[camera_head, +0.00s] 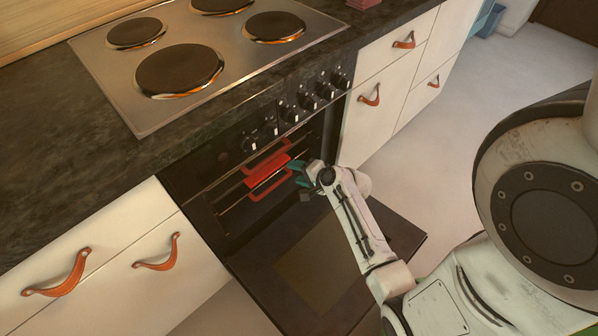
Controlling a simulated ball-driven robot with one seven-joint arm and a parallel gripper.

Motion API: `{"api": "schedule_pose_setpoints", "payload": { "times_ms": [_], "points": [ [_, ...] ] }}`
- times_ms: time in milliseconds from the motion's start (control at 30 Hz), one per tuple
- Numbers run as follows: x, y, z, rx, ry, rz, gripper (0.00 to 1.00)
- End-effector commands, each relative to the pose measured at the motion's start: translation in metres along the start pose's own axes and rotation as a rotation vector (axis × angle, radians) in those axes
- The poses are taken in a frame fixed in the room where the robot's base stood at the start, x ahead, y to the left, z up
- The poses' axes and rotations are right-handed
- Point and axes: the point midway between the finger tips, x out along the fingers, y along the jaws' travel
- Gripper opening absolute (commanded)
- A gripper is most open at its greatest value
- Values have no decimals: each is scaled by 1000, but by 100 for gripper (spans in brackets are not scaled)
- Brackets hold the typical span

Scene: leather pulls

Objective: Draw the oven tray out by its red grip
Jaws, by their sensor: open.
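The oven (205,165) is under the hob, with its door (325,265) folded down and open. Inside the opening is a tray or rack with a thin metal front bar (228,208). A red grip (268,172) sits on it near the middle of the opening. My gripper (297,172), with teal fingers, is just to the right of the red grip, above the open door. Its jaws are open, and I see nothing between them. I cannot tell whether a fingertip touches the grip. The tray's inner part is hidden in the dark oven.
A dark worktop (60,150) with a steel hob (215,60) lies above the oven. A row of knobs (300,103) runs along the oven's top front. White drawers with leather pulls (370,95) flank it. The floor (480,110) at the right is clear.

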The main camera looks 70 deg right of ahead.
Motion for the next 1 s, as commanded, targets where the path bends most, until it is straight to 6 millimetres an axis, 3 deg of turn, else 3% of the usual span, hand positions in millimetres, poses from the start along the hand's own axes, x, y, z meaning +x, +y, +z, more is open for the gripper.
{"api": "schedule_pose_setpoints", "payload": {
  "times_ms": [167, 700, 1000],
  "points": [
    [11, 1, 1, -1, -2, 1, 54],
    [95, 1, 1, -2, -2, 0, 54],
    [108, 0, 1, -2, -1, 1, 54]
  ]
}}
